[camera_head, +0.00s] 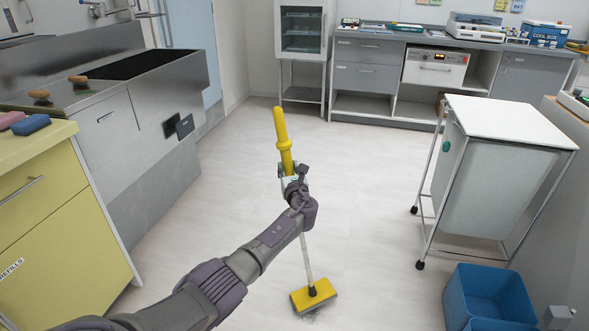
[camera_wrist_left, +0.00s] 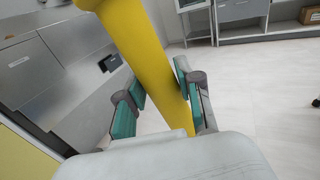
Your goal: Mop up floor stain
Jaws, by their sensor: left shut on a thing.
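My left gripper (camera_head: 288,172) is shut on the yellow handle of a mop (camera_head: 281,135). The handle also fills the middle of the left wrist view (camera_wrist_left: 142,55), between the gripper's two fingers (camera_wrist_left: 157,98). In the head view the mop stands slightly tilted, its thin pale shaft running down behind my wrist. Its flat yellow head (camera_head: 313,295) is low on the floor. A small greyish patch, likely the stain (camera_head: 312,315), shows at the near edge of the mop head, which hides part of it. My right gripper is not in view.
A blue bin (camera_head: 462,300) stands on the floor at the lower right. A white wheeled cart (camera_head: 515,122) is behind it. A yellow cabinet (camera_head: 60,235) and a steel sink unit (camera_head: 150,150) line the left. Pale floor is clear in the middle.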

